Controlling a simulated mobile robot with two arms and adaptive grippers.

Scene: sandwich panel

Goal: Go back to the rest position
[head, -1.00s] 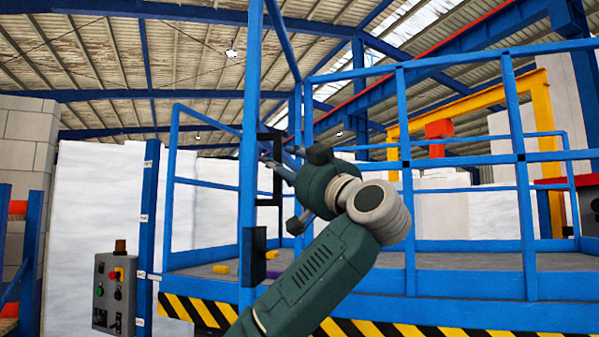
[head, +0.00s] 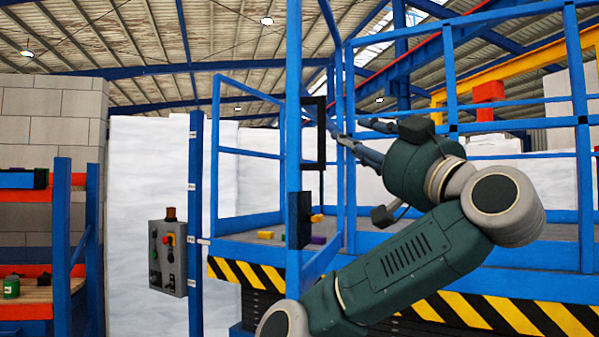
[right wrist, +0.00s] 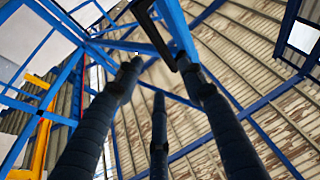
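My right gripper (head: 350,130) is raised at the end of my dark green arm. It appears in front of the blue railing, just right of a blue post (head: 293,150) with a black handle frame (head: 316,130). In the right wrist view the three dark fingers of the gripper (right wrist: 158,75) are spread apart with nothing between them. The fingers point up toward the roof. My left gripper is in neither view.
A grey control box (head: 167,258) hangs left of a blue post. A railed platform with a striped edge (head: 245,272) holds small yellow (head: 317,218) and purple pieces (head: 318,240). A shelf rack (head: 62,210) stands at the far left.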

